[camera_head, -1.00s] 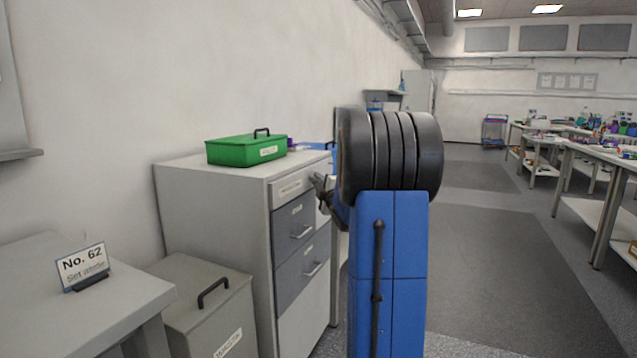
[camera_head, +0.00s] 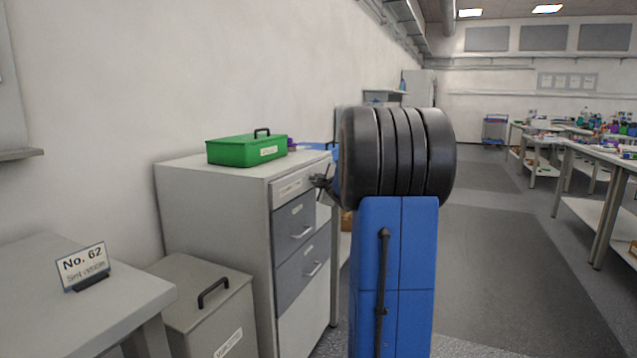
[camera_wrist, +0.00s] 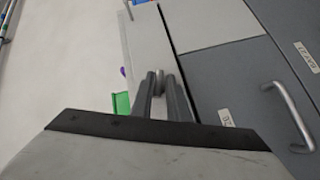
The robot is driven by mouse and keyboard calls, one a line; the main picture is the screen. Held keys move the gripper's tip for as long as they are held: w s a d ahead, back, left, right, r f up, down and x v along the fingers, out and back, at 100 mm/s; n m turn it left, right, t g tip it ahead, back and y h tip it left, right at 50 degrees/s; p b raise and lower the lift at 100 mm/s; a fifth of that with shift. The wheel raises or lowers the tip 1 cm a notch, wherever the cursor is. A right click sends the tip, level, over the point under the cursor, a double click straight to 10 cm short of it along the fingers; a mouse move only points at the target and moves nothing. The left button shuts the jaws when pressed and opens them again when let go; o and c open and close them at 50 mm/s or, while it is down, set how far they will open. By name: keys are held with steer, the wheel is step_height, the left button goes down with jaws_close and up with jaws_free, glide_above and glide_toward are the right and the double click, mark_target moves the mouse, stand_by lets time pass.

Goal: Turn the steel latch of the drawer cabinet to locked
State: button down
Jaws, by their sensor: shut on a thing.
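The grey drawer cabinet (camera_head: 212,225) stands left of my arm in the head view, with dark drawer fronts facing right. My gripper (camera_head: 320,181) is at the upper right of its front, beside the top panel. In the wrist view my gripper (camera_wrist: 160,82) has its two dark fingers closed around a small steel piece, which appears to be the steel latch (camera_wrist: 159,78). The fingers hide most of it, so its turned position cannot be told. The cabinet front (camera_wrist: 215,75) shows there with a drawer handle (camera_wrist: 293,115) to the right.
A green box (camera_head: 240,150) with a black handle sits on the cabinet top. A grey lidded bin (camera_head: 190,290) and a table with a sign (camera_head: 84,266) stand at the left. Open floor (camera_head: 500,270) lies right of my arm; workbenches stand farther right.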

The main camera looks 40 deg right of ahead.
steer(key=shift+w+d+r+m+g+y, duration=0.15)
steer(key=shift+r+m+g+y, duration=0.1)
steer(key=shift+m+g+y, duration=1)
steer(key=shift+s+d+r+m+g+y, duration=0.1)
steer(key=shift+d+r+m+g+y, duration=0.1)
steer(key=shift+m+g+y, duration=1)
steer(key=shift+w+d+r+m+g+y, duration=0.1)
steer(key=shift+r+m+g+y, duration=0.15)
steer(key=shift+m+g+y, duration=0.95)
steer(key=shift+n+t+y, duration=0.25)
steer(key=shift+t+y, duration=0.1)
steer(key=shift+y, duration=0.2)
steer(key=c, duration=1.9)
jaws_free()
steer(key=shift+o, duration=0.4)
steer(key=shift+f, duration=0.1)
steer(key=v, duration=1.7)
